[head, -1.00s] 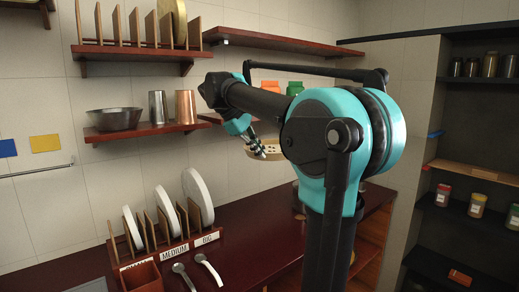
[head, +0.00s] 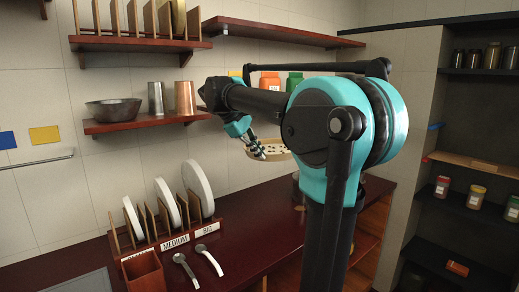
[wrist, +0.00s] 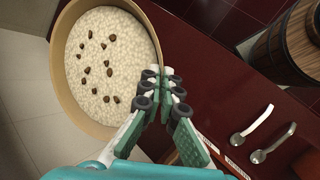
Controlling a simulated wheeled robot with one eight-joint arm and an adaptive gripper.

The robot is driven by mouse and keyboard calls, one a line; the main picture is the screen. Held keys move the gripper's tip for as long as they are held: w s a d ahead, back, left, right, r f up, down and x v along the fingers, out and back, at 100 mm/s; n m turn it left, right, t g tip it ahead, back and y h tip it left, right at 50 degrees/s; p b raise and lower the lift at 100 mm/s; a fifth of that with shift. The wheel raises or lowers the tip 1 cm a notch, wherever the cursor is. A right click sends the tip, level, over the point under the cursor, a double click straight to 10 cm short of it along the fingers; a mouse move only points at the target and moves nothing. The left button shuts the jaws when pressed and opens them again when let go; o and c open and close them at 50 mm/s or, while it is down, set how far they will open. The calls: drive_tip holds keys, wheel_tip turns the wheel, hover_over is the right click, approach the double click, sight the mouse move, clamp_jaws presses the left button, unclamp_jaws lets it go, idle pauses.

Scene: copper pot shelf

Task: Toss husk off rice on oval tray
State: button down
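The oval tray (wrist: 156,47) has a tan rim and is filled with white rice (wrist: 122,75). Several dark brown husks (wrist: 86,71) lie scattered on the rice. My gripper (wrist: 168,78) is shut on the tray's near right rim in the wrist view. In the head view the tray (head: 278,156) is held in the air above the counter, partly hidden behind my arm. My gripper (head: 257,152) also shows there at its left side.
The dark red counter (head: 240,235) runs below. It bears a plate rack (head: 160,240), two spoons (head: 208,259) and a wooden barrel (wrist: 288,50). A wall shelf (head: 135,127) holds a bowl and metal cups. A dark shelf unit (head: 465,215) with jars stands right.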

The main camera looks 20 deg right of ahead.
wheel_tip(320, 180, up, 4)
drive_tip(key=shift+f, duration=2.4)
idle(0.8)
drive_tip(key=shift+r, duration=0.1)
wheel_tip(320, 180, up, 2)
drive_tip(key=shift+r, duration=0.2)
idle(0.5)
idle(0.3)
